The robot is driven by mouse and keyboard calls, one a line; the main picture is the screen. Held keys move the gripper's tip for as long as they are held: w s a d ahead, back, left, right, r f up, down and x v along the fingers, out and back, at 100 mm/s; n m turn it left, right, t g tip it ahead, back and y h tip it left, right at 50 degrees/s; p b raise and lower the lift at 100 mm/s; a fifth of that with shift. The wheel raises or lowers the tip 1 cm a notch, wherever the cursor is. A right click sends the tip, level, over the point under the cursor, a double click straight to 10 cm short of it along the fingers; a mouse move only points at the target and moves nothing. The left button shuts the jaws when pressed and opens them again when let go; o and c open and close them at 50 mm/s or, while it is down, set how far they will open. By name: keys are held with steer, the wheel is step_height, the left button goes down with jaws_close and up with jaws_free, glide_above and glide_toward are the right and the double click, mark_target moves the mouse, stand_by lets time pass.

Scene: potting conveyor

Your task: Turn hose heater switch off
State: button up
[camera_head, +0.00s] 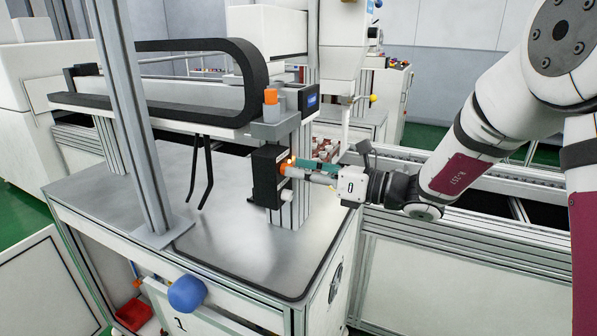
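A black box (265,183) is mounted on a metal post at the middle of the machine table. An orange part (284,169), perhaps the heater switch, shows on its right side. No label can be read, so I cannot tell which position it is in. My gripper (295,168) reaches in from the right with its fingertips at this orange part. I cannot tell whether they touch it or are closed around it. The fingers are small in view and partly overlap the box.
An orange-topped cylinder (270,97) and a small blue display (312,100) sit above the box. A black cable chain (240,85) arches to the left. Two thin black rods (205,170) hang over the bare metal tabletop (225,245). A conveyor rail runs behind my arm.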

steer(key=shift+w+a, duration=0.2)
steer(key=shift+a, duration=0.35)
jaws_close()
steer(key=shift+n, duration=0.3)
steer(key=n+b, duration=1.1)
steer(key=shift+s+f, duration=0.1)
steer(key=shift+s, duration=0.05)
steer(key=shift+n, duration=0.3)
